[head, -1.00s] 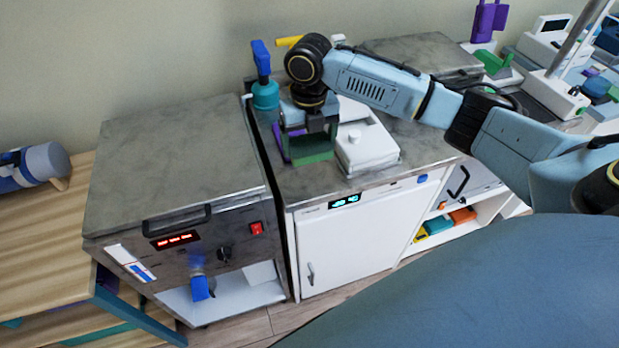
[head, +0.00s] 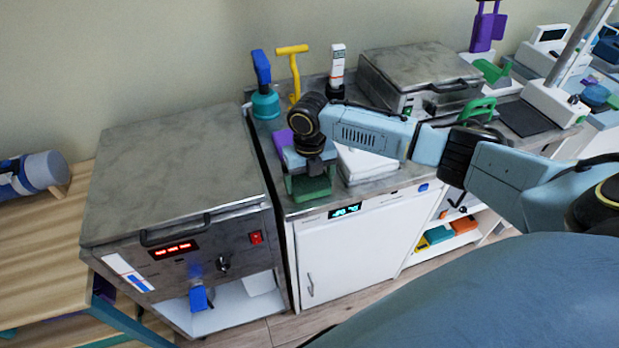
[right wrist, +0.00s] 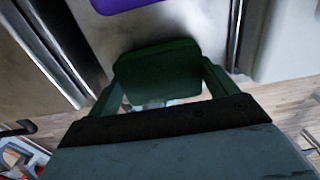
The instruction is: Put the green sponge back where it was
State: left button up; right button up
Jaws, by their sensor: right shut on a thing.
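The green sponge (head: 311,187) is held in my right gripper (head: 309,174), at the front edge of the metal top (head: 375,186) above the white cabinet. In the right wrist view the sponge (right wrist: 157,72) sits between the two fingers of the gripper (right wrist: 163,90), with the top's edge and the floor behind it. The gripper points down; I cannot tell the exact height of the sponge above the top. My left gripper is not in view.
A purple item (head: 283,137) lies just behind the gripper, and a white box (head: 362,164) is close on its right. A teal bottle with a blue top (head: 264,100) and a yellow T-shaped tool (head: 293,70) stand behind. A metal-topped unit (head: 172,165) is left.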

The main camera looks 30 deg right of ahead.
aim_at(309, 181)
jog(key=shift+f, duration=0.2)
jog(key=o, duration=0.7)
notch_tip(309, 181, up, 12)
jog(key=shift+r+p, duration=0.25)
jog(key=shift+p, duration=0.3)
jog(key=shift+f, duration=0.1)
